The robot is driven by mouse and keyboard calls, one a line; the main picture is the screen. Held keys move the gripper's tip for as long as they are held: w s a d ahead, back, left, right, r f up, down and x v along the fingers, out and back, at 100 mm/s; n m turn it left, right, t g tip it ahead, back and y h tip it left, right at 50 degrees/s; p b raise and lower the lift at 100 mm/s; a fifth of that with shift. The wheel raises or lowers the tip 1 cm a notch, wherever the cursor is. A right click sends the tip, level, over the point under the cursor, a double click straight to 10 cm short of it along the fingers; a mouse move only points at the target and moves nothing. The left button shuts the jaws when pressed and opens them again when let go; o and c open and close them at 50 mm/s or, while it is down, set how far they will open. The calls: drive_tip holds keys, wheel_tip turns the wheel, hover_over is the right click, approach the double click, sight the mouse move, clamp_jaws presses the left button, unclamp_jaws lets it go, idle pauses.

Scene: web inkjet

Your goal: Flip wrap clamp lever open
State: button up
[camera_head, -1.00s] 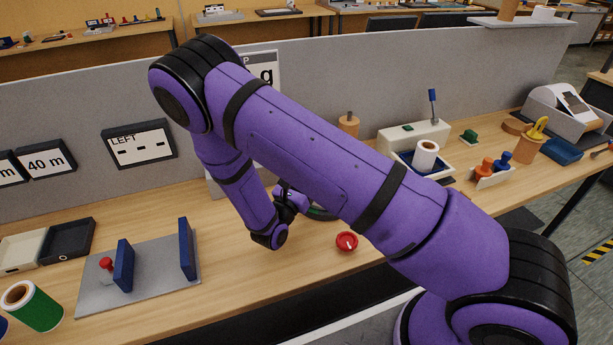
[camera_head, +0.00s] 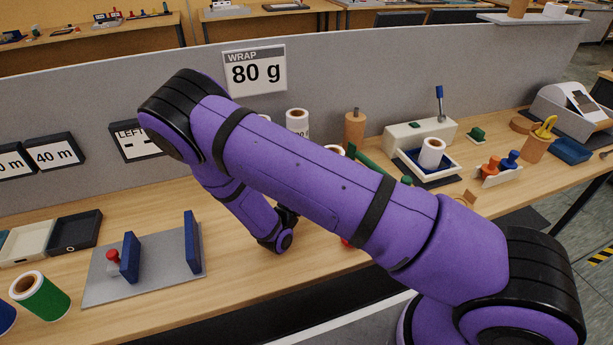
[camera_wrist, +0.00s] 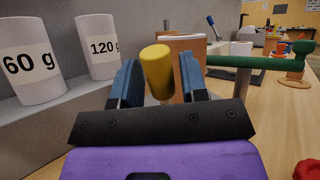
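In the wrist view, my gripper (camera_wrist: 159,82) is open, with its two blue fingertips apart. A yellow cylindrical knob (camera_wrist: 157,70) shows between them, with a gap on each side; it looks like the clamp lever's handle, but its lower part is hidden. A green bar (camera_wrist: 240,62) runs to the right behind the right finger; it also shows in the head view (camera_head: 371,167), partly behind my arm. In the head view, only the dark back of my gripper (camera_head: 287,218) shows; the fingertips and yellow knob are hidden.
White rolls marked 60 g (camera_wrist: 28,62) and 120 g (camera_wrist: 98,45) stand left of my gripper. A red object (camera_wrist: 306,169) sits low at right. The "WRAP 80 g" sign (camera_head: 255,70) is on the partition. A grey plate with blue uprights (camera_head: 110,285) lies left on the bench.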

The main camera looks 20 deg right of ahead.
drive_tip(key=shift+o, duration=0.5)
drive_tip(key=shift+s+a+f, duration=0.1)
drive_tip(key=shift+s+a, duration=0.05)
drive_tip(key=s+a, duration=0.8)
drive_tip(key=a, duration=0.1)
drive_tip(key=shift+a+f, duration=0.15)
drive_tip(key=shift+a, duration=0.2)
